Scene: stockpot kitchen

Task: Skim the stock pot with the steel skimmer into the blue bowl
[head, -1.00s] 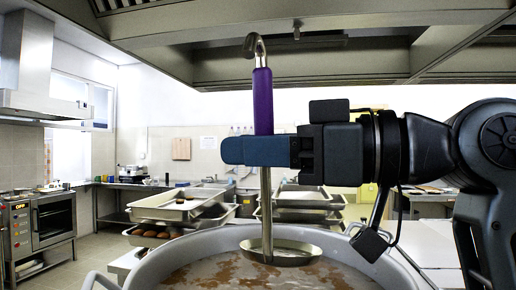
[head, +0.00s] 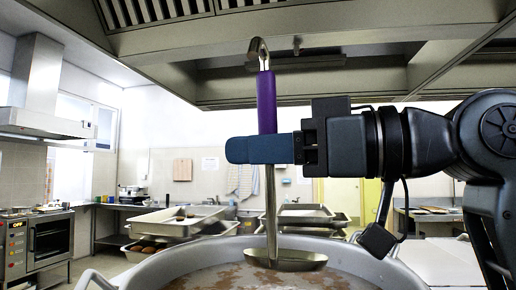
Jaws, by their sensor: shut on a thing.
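The steel skimmer (head: 271,205) hangs upright in my gripper (head: 262,149), which is shut on its shaft just below the purple handle (head: 266,103). The skimmer's round dish (head: 288,260) is at the bottom, over the inside of the stock pot near its far side. I cannot tell whether the dish touches the liquid. The large grey stock pot (head: 172,268) stands at the bottom of the view, with brownish foam patches on its stock (head: 240,278). The near part of the pot is cut off by the picture edge. The blue bowl is not in view.
A steel extractor hood (head: 350,70) hangs above the skimmer's hooked top. Metal trays (head: 170,222) stand behind the pot, with more trays (head: 305,214) to their right. A pale worktop (head: 450,262) lies right of the pot. An oven (head: 45,240) is at the far left.

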